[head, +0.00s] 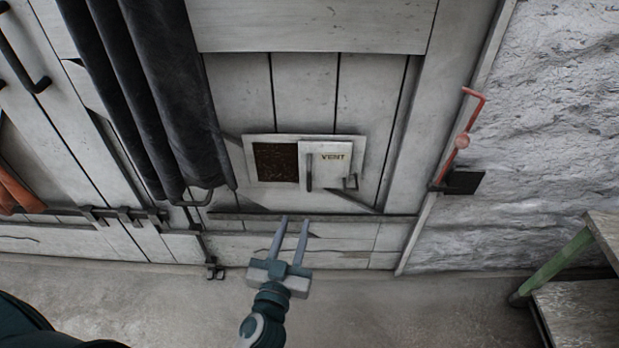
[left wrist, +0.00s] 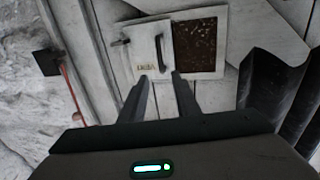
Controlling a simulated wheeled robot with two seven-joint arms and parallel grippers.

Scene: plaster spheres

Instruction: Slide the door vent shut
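The door vent (head: 248,150) is a pale framed plate low on the white plank door. Its left half is an uncovered brown, speckled opening (head: 275,162). A white sliding panel (head: 334,170) marked "VENT" sits over the right half, with a dark upright handle (head: 308,174) near its left edge. The left wrist view shows the panel (left wrist: 143,50), handle (left wrist: 160,55) and opening (left wrist: 197,45) turned upside down. My left gripper (head: 295,219) is open and empty, its fingers pointing toward the vent; it appears below the handle in the head view. My right gripper is out of view.
Dark rolled cloths (head: 165,90) hang left of the vent. A red bent rod (head: 463,140) is right of the door by the rough white wall (head: 560,130). A green-legged wooden bench (head: 580,310) stands at lower right. The floor before the door looks clear.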

